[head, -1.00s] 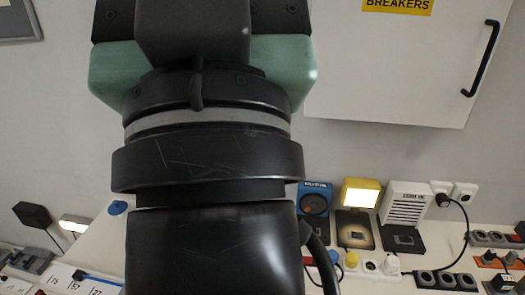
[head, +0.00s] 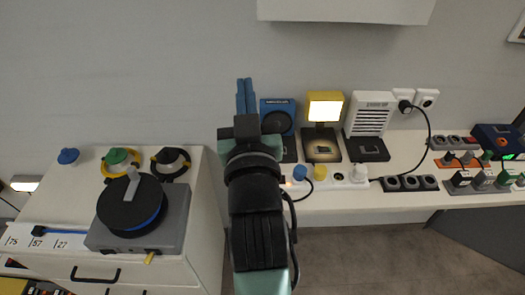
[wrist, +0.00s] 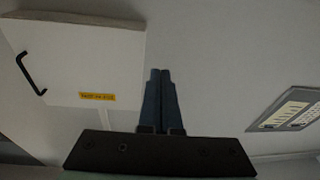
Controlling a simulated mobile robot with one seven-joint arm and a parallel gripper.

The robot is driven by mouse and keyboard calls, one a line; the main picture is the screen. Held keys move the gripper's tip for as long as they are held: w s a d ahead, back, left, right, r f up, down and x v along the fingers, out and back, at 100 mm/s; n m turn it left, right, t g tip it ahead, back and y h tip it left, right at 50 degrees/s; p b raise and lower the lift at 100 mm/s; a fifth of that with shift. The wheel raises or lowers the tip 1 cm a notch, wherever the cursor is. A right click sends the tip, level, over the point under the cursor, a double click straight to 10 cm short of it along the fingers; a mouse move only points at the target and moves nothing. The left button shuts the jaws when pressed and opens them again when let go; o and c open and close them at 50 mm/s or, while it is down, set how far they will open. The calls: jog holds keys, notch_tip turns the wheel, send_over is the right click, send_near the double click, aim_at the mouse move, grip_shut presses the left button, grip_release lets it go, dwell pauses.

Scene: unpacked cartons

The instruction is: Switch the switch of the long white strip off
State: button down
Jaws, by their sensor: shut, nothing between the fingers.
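The long white strip (head: 325,187) lies along the front edge of the white bench in the head view. A blue plug (head: 299,172), a yellow plug (head: 320,172) and a white plug (head: 358,173) sit in it. A small orange-red spot shows at its left end, beside my arm; I cannot make out the switch position there. My gripper (head: 245,92) points up toward the wall, behind and left of the strip and apart from it. Its blue fingers are together and empty, also in the wrist view (wrist: 160,82).
A blue speaker-like box (head: 277,115), a lit yellow lamp (head: 324,107) and a white louvred box (head: 370,112) stand behind the strip. A dark strip (head: 408,183) lies right of it. A wall cabinet (head: 345,8) hangs above.

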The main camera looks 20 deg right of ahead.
aim_at(300, 174)
jog(key=s+d+f+g+b, duration=0.1)
jog(key=s+d+f+g, duration=0.1)
jog(key=f, duration=1.1)
jog(key=s+d+f+g+b, duration=0.1)
jog(key=d+f+g, duration=0.2)
jog(key=f, duration=1)
jog(key=shift+s+d+m+h, duration=0.2)
jog(key=shift+s+m+h, duration=0.15)
jog(key=shift+m+h, duration=0.05)
jog(key=shift+f, duration=0.1)
jog(key=b+x, duration=0.1)
jog(key=x, duration=0.8)
jog(key=shift+w, duration=0.25)
jog(key=f, duration=0.3)
jog(key=shift+w+d+f+b, duration=0.1)
jog(key=shift+w+d+b, duration=0.1)
jog(key=shift+d+b, duration=0.1)
jog(key=shift+f, duration=0.45)
